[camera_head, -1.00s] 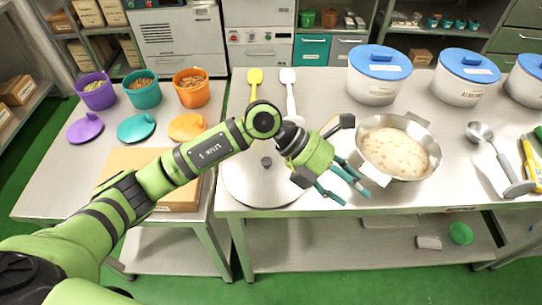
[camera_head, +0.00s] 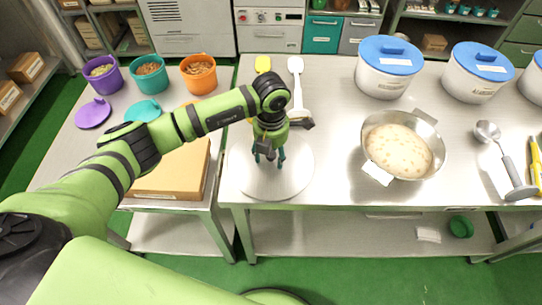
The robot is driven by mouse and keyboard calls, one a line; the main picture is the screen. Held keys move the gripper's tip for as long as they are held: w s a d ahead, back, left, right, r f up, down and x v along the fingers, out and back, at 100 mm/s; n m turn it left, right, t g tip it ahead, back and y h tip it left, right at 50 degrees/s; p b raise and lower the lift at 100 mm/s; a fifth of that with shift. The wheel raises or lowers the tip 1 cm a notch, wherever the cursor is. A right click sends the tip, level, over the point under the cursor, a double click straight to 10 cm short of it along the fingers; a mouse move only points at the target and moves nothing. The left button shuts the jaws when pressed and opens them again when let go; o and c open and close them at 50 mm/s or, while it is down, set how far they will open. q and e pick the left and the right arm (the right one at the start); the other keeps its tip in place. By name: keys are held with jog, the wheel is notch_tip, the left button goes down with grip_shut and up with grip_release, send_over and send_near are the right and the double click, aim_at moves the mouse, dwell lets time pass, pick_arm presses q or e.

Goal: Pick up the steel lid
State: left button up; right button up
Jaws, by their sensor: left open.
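The steel lid (camera_head: 292,178) is a round, flat disc lying on the steel table, near its front left edge. My left gripper (camera_head: 268,162) is open and points down over the middle of the lid. Its fingers appear on either side of the lid's knob, which is mostly hidden behind them. I cannot tell whether the fingers touch the knob or the lid. My right gripper is not in view.
A steel pan (camera_head: 436,142) of pale nougat stands to the right of the lid. White tubs with blue lids (camera_head: 390,55) stand at the back. A cardboard box (camera_head: 172,172) is at the left.

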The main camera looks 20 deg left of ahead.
pick_arm(q)
jog(key=shift+f, duration=0.15)
grip_shut()
